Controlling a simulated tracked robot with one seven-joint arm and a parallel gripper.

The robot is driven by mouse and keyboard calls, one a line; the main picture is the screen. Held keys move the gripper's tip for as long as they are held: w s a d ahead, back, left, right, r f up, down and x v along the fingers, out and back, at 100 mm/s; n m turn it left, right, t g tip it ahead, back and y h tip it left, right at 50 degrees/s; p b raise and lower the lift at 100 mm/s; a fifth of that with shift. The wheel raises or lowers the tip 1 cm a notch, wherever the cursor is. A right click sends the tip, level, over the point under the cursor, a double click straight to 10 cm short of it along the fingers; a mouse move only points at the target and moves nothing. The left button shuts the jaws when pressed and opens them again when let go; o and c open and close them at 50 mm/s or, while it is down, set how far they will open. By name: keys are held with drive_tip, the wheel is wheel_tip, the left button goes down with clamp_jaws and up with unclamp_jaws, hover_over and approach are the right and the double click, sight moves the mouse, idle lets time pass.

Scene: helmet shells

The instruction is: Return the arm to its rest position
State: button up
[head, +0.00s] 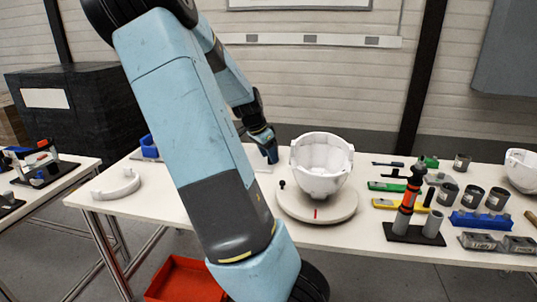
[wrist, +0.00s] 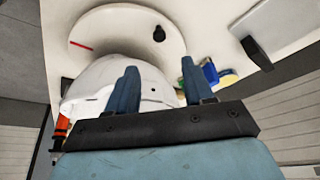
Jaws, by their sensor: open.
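My arm rises across the left middle of the head view and bends down to the table. My gripper (head: 268,147) hangs above the table, just left of a white helmet shell (head: 318,165). The shell sits open side up on a round white turntable (head: 318,208) with a red mark. In the wrist view the two blue fingers of my gripper (wrist: 161,90) stand wide apart with nothing held between them. The white shell (wrist: 90,85) shows behind and left of the fingers, and the turntable (wrist: 110,22) lies beyond it.
A small black knob (head: 282,184) is beside the shell. Right on the table (head: 350,236) are an orange-black tool (head: 407,195), several dark cups (head: 472,196), a blue holder (head: 480,221) and another white shell (head: 522,170). A white curved piece (head: 116,184) lies left. A red bin (head: 187,280) is below.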

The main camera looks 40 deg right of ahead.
idle(0.3)
drive_tip(key=s+a+r+n+t+y, duration=0.25)
drive_tip(key=a+r+n, duration=0.2)
drive_tip(key=a, duration=0.55)
drive_tip(key=s+a+r+n+t+y, duration=0.1)
drive_tip(key=a+r+n+y, duration=0.3)
drive_tip(key=a, duration=0.6)
drive_tip(key=s+a+r+n+t+h, duration=0.1)
drive_tip(key=s+a+r+n, duration=0.2)
drive_tip(key=s+a+n, duration=0.2)
drive_tip(key=s+a+r+n+t+h, duration=0.1)
drive_tip(key=s+a+r+n, duration=0.3)
drive_tip(key=s+a, duration=0.5)
drive_tip(key=shift+a+r+n+t, duration=0.2)
drive_tip(key=shift+a+n+t, duration=0.25)
drive_tip(key=shift+n, duration=0.7)
drive_tip(key=shift+s, duration=0.1)
